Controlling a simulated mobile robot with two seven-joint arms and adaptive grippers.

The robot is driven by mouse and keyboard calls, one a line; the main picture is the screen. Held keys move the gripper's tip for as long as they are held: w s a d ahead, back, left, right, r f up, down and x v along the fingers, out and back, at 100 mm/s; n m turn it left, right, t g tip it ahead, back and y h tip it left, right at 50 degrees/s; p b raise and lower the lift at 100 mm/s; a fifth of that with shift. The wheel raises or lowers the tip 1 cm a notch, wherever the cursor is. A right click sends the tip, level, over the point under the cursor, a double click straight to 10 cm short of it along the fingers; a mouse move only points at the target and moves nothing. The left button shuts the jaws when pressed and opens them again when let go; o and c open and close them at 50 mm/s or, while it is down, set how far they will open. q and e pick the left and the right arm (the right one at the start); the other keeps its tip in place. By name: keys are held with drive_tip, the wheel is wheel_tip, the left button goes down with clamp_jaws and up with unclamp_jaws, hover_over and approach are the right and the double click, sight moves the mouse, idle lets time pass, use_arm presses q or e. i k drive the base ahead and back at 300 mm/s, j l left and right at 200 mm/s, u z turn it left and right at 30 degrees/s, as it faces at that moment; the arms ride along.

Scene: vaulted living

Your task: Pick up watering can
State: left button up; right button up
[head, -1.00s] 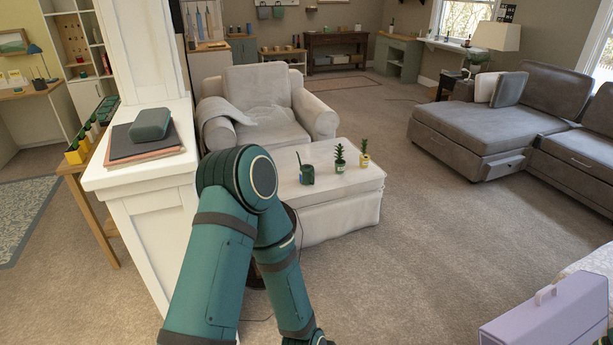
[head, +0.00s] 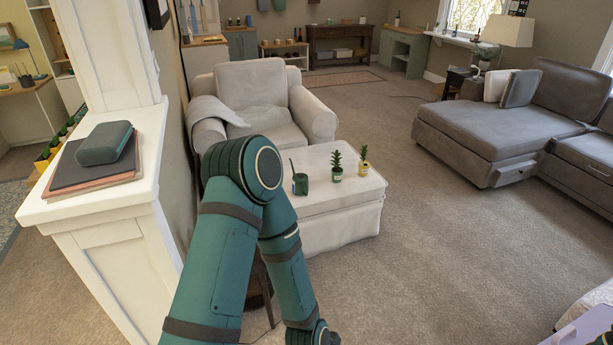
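A small dark green container (head: 300,184) with a thin stick or spout rising from it stands upright on the cream ottoman (head: 335,210). It is the closest match to a watering can, but it is too small to be sure. One of my teal arms fills the lower middle and bends down in front of the ottoman's left side. Its gripper is below the picture's edge. My other gripper does not show either.
A cream armchair (head: 262,100) is behind the ottoman. A white ledge (head: 150,170) with a green case (head: 104,143) is close on the left. Carpet (head: 440,250) is clear to the right, before the grey sofa (head: 490,125).

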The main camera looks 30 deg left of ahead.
sight(300, 183)
drive_tip(key=i+j, duration=0.15)
drive_tip(key=i, duration=0.55)
drive_tip(key=i+j, duration=0.15)
drive_tip(key=i, duration=0.6)
drive_tip(key=i+j, duration=0.1)
drive_tip(key=i, duration=0.6)
drive_tip(key=i+j, duration=0.15)
drive_tip(key=i, duration=0.6)
drive_tip(key=u, duration=0.4)
drive_tip(key=i+u, duration=0.15)
drive_tip(key=u, duration=0.7)
drive_tip(key=i+u, duration=0.1)
drive_tip(key=u, duration=0.3)
drive_tip(key=l, duration=0.1)
